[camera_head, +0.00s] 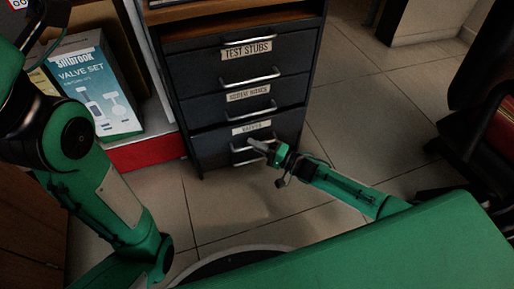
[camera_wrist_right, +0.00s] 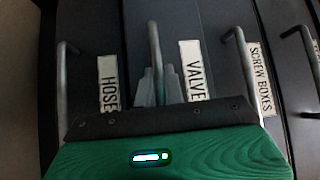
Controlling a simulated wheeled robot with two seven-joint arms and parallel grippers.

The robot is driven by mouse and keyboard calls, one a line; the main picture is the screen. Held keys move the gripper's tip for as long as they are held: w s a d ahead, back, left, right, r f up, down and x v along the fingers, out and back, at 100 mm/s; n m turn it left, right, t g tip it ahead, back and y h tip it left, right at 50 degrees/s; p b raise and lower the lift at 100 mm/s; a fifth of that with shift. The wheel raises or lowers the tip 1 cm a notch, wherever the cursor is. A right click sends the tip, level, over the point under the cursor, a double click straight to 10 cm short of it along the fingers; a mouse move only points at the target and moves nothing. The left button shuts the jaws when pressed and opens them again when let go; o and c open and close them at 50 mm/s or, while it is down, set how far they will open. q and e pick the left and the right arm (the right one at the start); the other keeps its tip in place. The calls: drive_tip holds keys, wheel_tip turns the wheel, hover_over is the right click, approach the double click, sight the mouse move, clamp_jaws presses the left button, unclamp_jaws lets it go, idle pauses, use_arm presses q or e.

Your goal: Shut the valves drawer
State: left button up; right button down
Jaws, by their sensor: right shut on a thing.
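The valves drawer (camera_head: 213,146) is the third one down in a dark cabinet, with a white label and a metal bar handle. In the right wrist view the view is turned sideways, and the label (camera_wrist_right: 192,70) reads "VALVE", partly covered by my gripper. My right gripper (camera_head: 262,147) is at this handle in the head view. In the right wrist view its fingers (camera_wrist_right: 158,86) are shut on the handle (camera_wrist_right: 154,45), one on each side. I cannot tell exactly how far the drawer stands out. My left arm shows at the left, but its gripper is out of view.
Above are the test stubs drawer (camera_head: 205,62) and the screw boxes drawer (camera_head: 205,107). A hose drawer label (camera_wrist_right: 108,82) shows beside the valves drawer in the right wrist view. A valve set box (camera_head: 98,85) stands left of the cabinet. Tiled floor (camera_head: 345,120) is clear to the right.

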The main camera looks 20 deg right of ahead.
drive_tip(key=w, duration=0.2)
drive_tip(key=shift+w, duration=0.35)
drive_tip(key=c, duration=1.5)
unclamp_jaws()
drive_tip(key=shift+w, duration=0.1)
